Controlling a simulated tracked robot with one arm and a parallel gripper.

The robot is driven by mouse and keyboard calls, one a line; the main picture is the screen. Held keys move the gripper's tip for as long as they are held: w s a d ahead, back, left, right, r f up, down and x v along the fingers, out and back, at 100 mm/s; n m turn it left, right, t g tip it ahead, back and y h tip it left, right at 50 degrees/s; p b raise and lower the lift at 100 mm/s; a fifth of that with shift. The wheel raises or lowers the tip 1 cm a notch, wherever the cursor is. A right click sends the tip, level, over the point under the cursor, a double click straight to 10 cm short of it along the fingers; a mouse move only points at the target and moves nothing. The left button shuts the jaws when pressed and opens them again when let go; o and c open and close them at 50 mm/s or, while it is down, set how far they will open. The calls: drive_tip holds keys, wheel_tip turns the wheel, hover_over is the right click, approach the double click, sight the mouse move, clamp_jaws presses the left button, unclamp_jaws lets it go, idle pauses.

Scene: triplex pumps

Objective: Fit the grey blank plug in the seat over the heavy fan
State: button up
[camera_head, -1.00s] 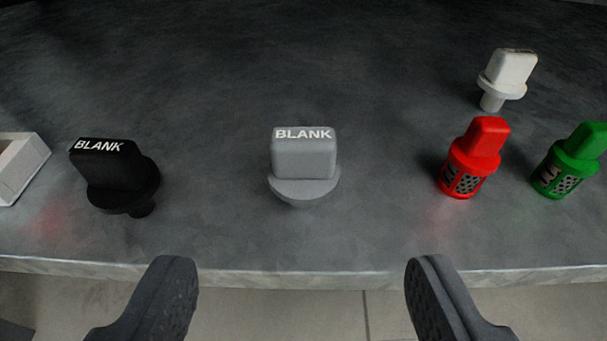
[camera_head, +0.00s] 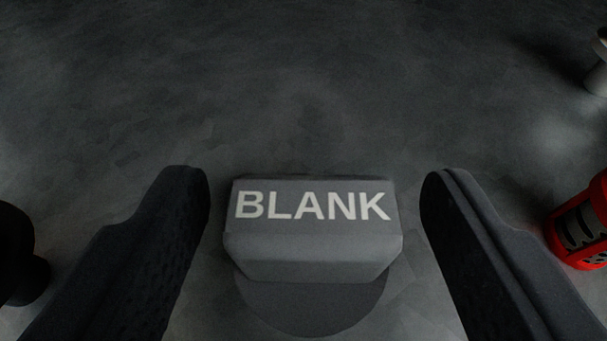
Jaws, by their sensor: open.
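The grey blank plug (camera_head: 312,255) stands upright on the dark table, with white BLANK lettering on top of its block-shaped grip and a round flange below. My gripper (camera_head: 315,190) is open, one finger on each side of the plug's grip. A small gap shows between the grip and each finger, a little wider on the right. The seat and the heavy fan are not in view.
A black plug (camera_head: 14,255) is cut off at the left edge. Part of a white plug (camera_head: 598,75) shows at the upper right. The table (camera_head: 300,90) beyond the grey plug is clear.

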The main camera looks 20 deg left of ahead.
drive_tip(key=x, duration=0.2)
drive_tip(key=shift+w+a+f+b, duration=0.15)
drive_tip(key=shift+w+f+b, duration=0.05)
drive_tip(key=shift+w+b, duration=0.1)
drive_tip(key=c, duration=1)
drive_tip(key=shift+o, duration=0.2)
drive_tip(key=shift+r, duration=0.1)
